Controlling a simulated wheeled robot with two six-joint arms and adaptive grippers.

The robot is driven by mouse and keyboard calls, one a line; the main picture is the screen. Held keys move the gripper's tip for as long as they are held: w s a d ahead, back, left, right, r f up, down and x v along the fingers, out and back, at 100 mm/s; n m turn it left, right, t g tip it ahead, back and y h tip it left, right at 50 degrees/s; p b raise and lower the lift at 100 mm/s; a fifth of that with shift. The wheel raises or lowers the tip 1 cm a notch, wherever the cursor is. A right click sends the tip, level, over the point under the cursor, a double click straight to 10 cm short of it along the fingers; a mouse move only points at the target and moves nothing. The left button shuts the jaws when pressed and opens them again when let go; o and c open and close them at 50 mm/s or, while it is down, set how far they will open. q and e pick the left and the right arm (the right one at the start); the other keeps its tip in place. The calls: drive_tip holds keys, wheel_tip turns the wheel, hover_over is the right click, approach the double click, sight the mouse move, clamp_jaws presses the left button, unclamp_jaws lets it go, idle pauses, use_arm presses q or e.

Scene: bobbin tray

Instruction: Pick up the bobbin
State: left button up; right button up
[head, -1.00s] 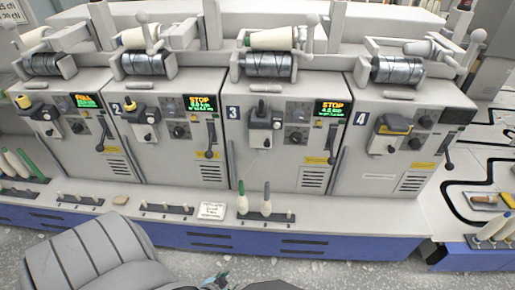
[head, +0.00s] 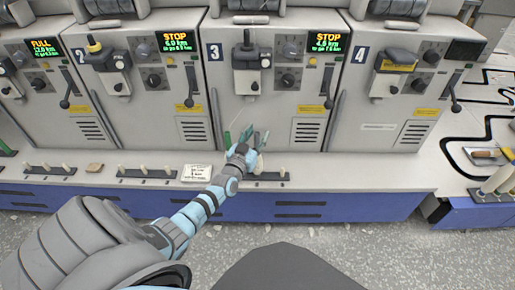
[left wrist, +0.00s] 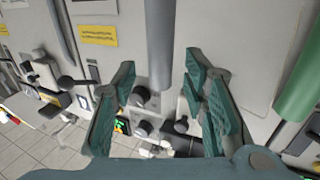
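Two slim bobbins stand upright on a peg strip (head: 272,177) in front of machine 3. The green-tipped bobbin (head: 227,140) is just left of my left gripper (head: 252,138) in the head view. The grey-tipped bobbin (head: 261,163) is partly hidden behind the gripper. In the left wrist view my left gripper (left wrist: 160,85) has its teal fingers spread apart. The grey tip (left wrist: 160,40) shows in the gap between them, with no finger visibly pressed on it. The green tip (left wrist: 299,70) stands outside the fingers at the right. My right gripper is not in view.
Machine 3 (head: 296,126) stands close behind the bobbins. More pale bobbins (head: 497,180) stand at the far right.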

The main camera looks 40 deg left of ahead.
use_arm(q)
drive_tip(key=shift+w+a+f, duration=0.1)
drive_tip(key=shift+w, duration=0.2)
clamp_jaws()
drive_tip(key=shift+r, duration=0.2)
